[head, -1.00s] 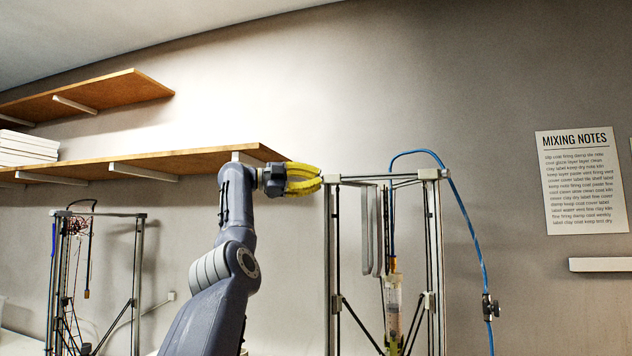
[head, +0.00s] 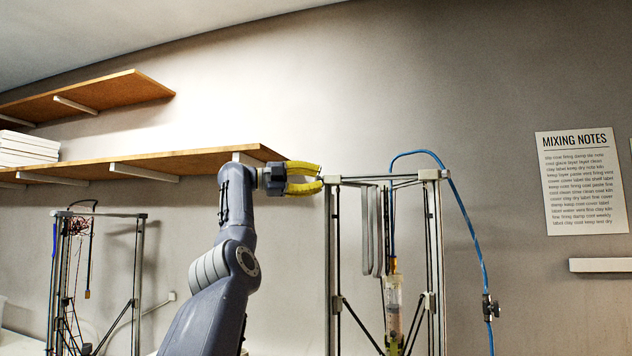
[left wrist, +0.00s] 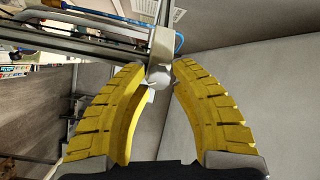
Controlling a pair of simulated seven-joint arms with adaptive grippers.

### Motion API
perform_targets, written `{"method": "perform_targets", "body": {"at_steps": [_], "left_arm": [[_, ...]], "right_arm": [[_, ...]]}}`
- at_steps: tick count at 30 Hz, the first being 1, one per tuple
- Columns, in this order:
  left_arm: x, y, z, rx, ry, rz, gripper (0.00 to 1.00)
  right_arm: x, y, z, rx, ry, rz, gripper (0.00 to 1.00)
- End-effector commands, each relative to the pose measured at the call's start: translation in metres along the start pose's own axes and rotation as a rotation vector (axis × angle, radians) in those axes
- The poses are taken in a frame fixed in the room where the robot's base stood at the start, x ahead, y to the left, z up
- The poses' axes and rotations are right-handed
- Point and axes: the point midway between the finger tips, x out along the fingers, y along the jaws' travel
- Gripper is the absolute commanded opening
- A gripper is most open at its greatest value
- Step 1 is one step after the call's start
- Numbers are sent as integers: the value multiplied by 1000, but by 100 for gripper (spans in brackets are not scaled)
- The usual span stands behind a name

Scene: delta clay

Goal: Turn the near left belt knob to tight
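The near left belt knob is a small pale round knob (left wrist: 158,77) in the left wrist view. It sits on a light corner bracket (left wrist: 162,45) at the end of the printer frame's top bars. My left gripper (head: 321,177) has yellow ribbed fingers and is at the top left corner of the tall delta printer frame (head: 330,260). In the left wrist view its fingers (left wrist: 160,66) are open, one on each side of the knob, with gaps visible beside it. In the head view the knob is hard to make out behind the fingertips. My right gripper is in no view.
A blue hose (head: 466,220) arches over the frame's right side. A clay syringe (head: 393,305) hangs inside the frame. A wooden shelf (head: 190,160) ends just behind my left wrist. A second frame (head: 137,280) stands at the left.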

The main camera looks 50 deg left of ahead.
Motion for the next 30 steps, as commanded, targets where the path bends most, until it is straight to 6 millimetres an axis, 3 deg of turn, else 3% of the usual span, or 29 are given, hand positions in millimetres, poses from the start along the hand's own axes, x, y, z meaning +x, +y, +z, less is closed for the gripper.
{"method": "perform_targets", "body": {"at_steps": [6,16,30], "left_arm": [[0,1,1,-1,-2,2,45],[-5,1,1,-2,-2,1,45],[-80,0,0,-1,-2,-1,45]], "right_arm": [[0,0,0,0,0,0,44],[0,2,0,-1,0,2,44],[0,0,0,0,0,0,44]]}}
